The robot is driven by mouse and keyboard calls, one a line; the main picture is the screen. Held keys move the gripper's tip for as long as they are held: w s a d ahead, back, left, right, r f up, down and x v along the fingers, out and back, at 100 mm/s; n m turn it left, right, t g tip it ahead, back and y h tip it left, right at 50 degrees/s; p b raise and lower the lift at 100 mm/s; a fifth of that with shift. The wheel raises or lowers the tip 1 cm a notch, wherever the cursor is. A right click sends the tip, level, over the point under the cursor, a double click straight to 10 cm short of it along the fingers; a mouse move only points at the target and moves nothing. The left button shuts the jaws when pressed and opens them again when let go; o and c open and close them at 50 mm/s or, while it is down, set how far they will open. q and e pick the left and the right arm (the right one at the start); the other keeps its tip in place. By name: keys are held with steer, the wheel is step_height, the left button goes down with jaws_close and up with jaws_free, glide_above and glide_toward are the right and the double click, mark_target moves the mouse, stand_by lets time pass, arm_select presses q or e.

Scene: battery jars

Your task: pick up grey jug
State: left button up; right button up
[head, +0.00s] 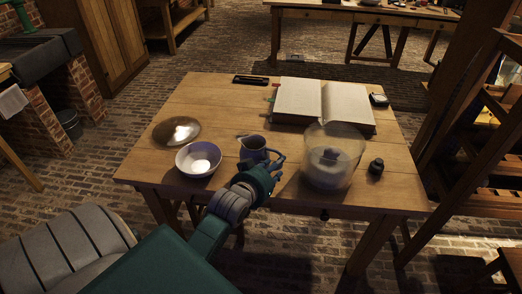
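The grey jug (250,144) stands on the wooden table, near the middle of its front half. Its rim and spout show, with a dark opening. My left gripper (274,162) is at the jug's lower right side, at the end of the green arm from the lower left. The gripper and wrist cover the jug's lower right part and its handle side. I cannot tell whether the fingers touch the jug or whether they are open or shut. My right gripper is not in view.
On the table (215,95), a white bowl (186,163) and a round shiny dish (164,131) lie left of the jug. A large glass jar (345,144) stands close on its right, a small dark object (376,167) beyond. An open book (300,100) lies behind.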

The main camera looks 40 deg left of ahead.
arm_select(q)
steer(key=x, duration=0.7)
steer(key=shift+d+f, duration=0.1)
jaws_close()
